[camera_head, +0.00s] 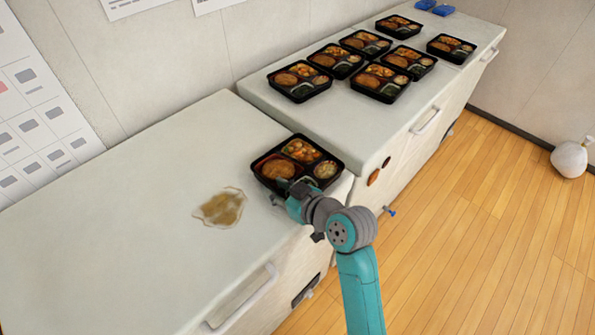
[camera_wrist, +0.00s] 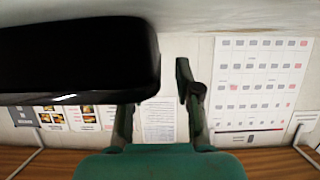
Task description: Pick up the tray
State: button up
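A black bento tray (camera_head: 336,165) with food in its compartments lies near the front right corner of the near counter. My gripper (camera_head: 281,192) is at the tray's near side, low by the counter edge; its fingertips are partly hidden in the head view. In the wrist view the dark tray (camera_wrist: 75,60) fills the upper left. One finger runs behind the tray and its tip is hidden. The other finger (camera_wrist: 188,85) stands to the right of the tray's edge, with a narrow gap. The fingers are apart, so my gripper looks open.
A crumpled clear wrapper or spill (camera_head: 221,208) lies left of the tray. Several similar trays (camera_head: 300,97) stand on the higher far counter (camera_head: 290,122), with blue items (camera_head: 443,10) behind. A white bag (camera_head: 570,159) sits on the wooden floor. The near counter's left is clear.

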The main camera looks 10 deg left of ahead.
jog(key=shift+x, duration=0.85)
grip_shut()
jog(key=shift+r, duration=0.1)
